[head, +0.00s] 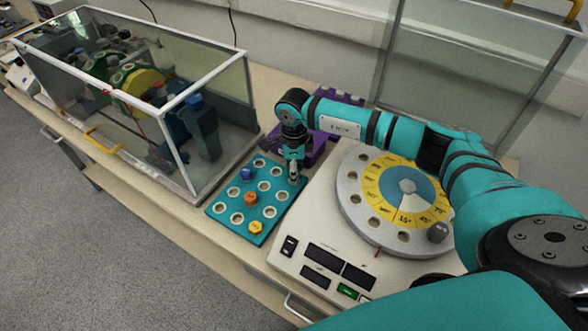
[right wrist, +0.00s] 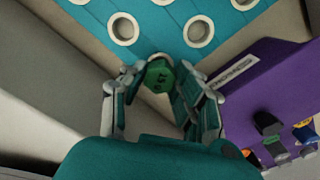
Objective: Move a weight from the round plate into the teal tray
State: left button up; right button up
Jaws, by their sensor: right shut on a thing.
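The teal tray (head: 244,209) lies left of the white machine, with rows of round white-rimmed holes. It holds a blue weight (head: 247,174), an orange weight (head: 251,199) and a yellow weight (head: 256,228). The round plate (head: 395,180) sits on the machine, with holes along its rim and a dark grey weight (head: 438,232) at its front right edge. My right gripper (head: 294,176) is at the tray's right back edge. In the right wrist view it is shut on a green weight (right wrist: 160,75); whether the weight touches the tray is unclear. My left gripper is out of view.
A glass case (head: 210,90) with coloured machinery stands left of the tray. A purple rack (right wrist: 250,100), partly behind my arm in the head view, holds several small items. The white machine (head: 325,235) has displays and buttons in front. Glass panels stand behind my right arm.

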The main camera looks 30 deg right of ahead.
jog(key=shift+f+b, duration=0.7)
jog(key=shift+f, duration=0.2)
jog(key=o, duration=0.9)
jog(key=shift+c, duration=0.2)
notch_tip(320, 180, up, 12)
dwell(0.6)
